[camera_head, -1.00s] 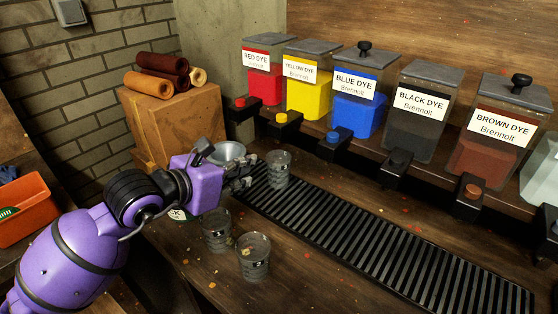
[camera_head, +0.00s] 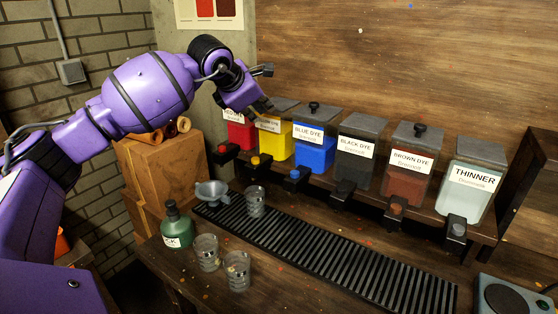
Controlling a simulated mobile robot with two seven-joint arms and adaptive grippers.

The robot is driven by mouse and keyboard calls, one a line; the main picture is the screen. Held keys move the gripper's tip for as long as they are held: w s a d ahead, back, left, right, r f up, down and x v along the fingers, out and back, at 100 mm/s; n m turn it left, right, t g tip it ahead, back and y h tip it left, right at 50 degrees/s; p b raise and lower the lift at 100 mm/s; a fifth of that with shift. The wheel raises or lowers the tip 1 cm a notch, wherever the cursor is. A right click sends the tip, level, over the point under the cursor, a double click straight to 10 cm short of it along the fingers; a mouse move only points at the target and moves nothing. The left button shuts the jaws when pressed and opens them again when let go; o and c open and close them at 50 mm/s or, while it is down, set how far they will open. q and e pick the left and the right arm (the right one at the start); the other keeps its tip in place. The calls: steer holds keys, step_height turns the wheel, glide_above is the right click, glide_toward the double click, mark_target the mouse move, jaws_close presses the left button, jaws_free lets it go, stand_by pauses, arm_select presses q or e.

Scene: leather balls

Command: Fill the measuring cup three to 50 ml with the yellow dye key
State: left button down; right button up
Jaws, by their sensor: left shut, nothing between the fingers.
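The yellow dye dispenser (camera_head: 275,140) stands second from the left on the shelf. Its yellow key (camera_head: 254,162) is on the black tap at the front. One measuring cup (camera_head: 255,200) stands upright on the black slatted grate, roughly below the yellow tap, and looks empty. Two more cups, (camera_head: 207,253) and (camera_head: 237,270), stand on the table in front of the grate. I cannot read the cup numbers. My left gripper (camera_head: 262,106) is shut and empty, raised at the top of the red and yellow dispensers and partly covering them. My right gripper is out of view.
Blue (camera_head: 315,152), black, brown and thinner (camera_head: 472,185) dispensers continue to the right. A grey funnel-like vessel (camera_head: 212,192) is left of the grate cup. A green bottle (camera_head: 176,225) stands on the table. The rest of the grate (camera_head: 340,255) is clear.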

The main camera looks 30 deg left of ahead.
arm_select(q)
steer(key=f, duration=0.1)
steer(key=b, duration=0.3)
glide_above(262, 163)
steer(key=shift+m, duration=0.4)
step_height(262, 163, down, 9)
steer(key=shift+r, duration=0.2)
steer(key=shift+f, duration=0.25)
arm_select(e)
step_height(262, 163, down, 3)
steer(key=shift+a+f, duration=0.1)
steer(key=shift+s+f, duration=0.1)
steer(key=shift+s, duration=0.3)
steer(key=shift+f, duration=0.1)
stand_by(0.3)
arm_select(q)
steer(key=shift+f+b, duration=0.4)
steer(key=shift+b, duration=0.05)
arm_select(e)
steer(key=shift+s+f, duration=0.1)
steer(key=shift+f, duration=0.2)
